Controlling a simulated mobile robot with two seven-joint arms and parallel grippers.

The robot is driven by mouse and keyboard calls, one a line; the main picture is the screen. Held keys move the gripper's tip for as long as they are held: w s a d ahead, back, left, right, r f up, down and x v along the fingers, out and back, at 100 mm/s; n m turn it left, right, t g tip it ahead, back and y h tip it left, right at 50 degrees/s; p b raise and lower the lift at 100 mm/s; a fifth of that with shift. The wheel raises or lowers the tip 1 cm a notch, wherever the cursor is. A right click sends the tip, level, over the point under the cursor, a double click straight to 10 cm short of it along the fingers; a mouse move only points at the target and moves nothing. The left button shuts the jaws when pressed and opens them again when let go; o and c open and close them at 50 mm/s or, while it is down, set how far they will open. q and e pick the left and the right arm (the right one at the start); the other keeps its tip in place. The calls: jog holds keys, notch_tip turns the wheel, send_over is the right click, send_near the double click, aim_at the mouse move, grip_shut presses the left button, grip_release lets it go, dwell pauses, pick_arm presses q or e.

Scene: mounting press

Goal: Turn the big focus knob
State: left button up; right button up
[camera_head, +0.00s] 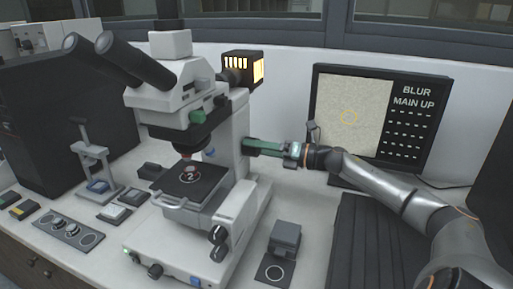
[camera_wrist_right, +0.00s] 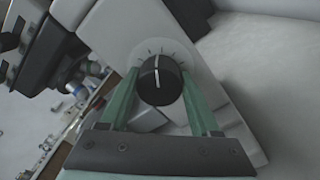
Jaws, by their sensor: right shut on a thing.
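The microscope (camera_head: 215,125) stands left of centre in the head view. My right gripper (camera_head: 252,147) reaches its column from the right with green fingers. In the right wrist view, the fingers (camera_wrist_right: 160,82) are shut on a round black knob (camera_wrist_right: 157,82) with a white pointer line, one on each side. Tick marks fan out on the pale housing above it, and the line points about straight up. In the head view the fingers mostly hide this knob. Another black knob pair (camera_head: 218,242) sits low on the microscope's side, untouched. My left gripper is not in view.
A monitor (camera_head: 378,115) at the back right reads "BLUR MAIN UP" beside a pale picture with a yellow ring. A grey block (camera_head: 286,238) stands right of the microscope base. A small press-like stand (camera_head: 93,160) and a panel with knobs (camera_head: 68,231) are at the left.

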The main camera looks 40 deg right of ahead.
jog(key=c, duration=0.3)
jog(key=shift+m+p, duration=0.3)
jog(key=shift+r+m+p, duration=0.1)
jog(key=shift+m+p, duration=0.6)
jog(key=shift+m, duration=0.6)
jog(key=shift+m+p, duration=1.1)
jog(key=shift+m, duration=0.2)
